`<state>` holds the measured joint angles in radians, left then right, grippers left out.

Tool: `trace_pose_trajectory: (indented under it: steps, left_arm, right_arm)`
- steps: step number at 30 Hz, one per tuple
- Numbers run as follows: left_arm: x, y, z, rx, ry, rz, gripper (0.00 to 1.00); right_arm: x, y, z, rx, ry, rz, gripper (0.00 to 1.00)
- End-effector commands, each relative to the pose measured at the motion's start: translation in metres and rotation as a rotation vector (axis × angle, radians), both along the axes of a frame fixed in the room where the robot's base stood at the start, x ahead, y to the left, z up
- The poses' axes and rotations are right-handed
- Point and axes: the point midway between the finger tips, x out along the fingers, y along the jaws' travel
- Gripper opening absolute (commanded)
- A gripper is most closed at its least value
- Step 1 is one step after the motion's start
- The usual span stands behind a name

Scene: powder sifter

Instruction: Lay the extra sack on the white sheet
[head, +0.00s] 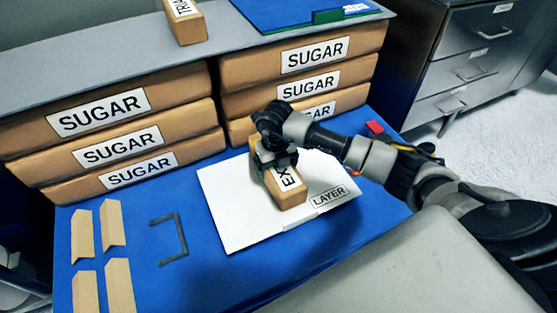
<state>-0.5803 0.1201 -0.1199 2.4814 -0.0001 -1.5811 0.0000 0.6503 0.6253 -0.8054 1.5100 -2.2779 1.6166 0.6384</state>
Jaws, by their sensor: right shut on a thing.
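The extra sack (292,196) is a small tan block with a white label reading "EX"; the rest of the label is hidden by my gripper. My right gripper (272,160) is shut on its far end from above. The white sheet (237,215), marked "LAYER" at its right, lies flat on the blue table. The sack is over the sheet's upper middle; I cannot tell whether it touches the sheet or hangs just above it. My left gripper is not in view.
Two stacks of sugar sacks (115,148) hold a grey board (110,45) behind the sheet. On the board are another tan block (186,28) and a blue folder (290,12). Tan angle pieces (112,222) and a dark bracket (183,236) lie left on the blue table (180,280).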

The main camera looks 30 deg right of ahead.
Motion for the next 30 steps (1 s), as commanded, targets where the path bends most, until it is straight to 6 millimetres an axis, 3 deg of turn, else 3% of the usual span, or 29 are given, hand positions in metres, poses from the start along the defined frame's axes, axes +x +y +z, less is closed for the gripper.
trace_pose_trajectory:
  steps: [4, 15, 16, 18, 25, 30]
  left_arm:
    - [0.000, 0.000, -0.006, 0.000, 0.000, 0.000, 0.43]
    - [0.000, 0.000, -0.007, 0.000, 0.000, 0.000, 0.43]
    - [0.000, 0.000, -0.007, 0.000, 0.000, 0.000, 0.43]
    - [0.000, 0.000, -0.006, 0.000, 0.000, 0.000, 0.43]
    - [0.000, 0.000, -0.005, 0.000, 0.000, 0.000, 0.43]
    - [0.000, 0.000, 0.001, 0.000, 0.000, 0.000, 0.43]
  right_arm:
    - [0.001, 0.001, -0.016, 0.003, -0.005, 0.000, 0.30]
    - [0.001, 0.000, -0.019, 0.002, -0.005, 0.001, 0.30]
    - [0.000, 0.000, -0.020, 0.000, -0.001, 0.001, 0.93]
    - [0.000, 0.000, -0.020, 0.000, 0.000, 0.001, 1.00]
    - [0.000, 0.000, -0.018, 0.001, -0.001, 0.001, 1.00]
    - [0.000, 0.000, 0.002, 0.000, -0.003, 0.001, 1.00]
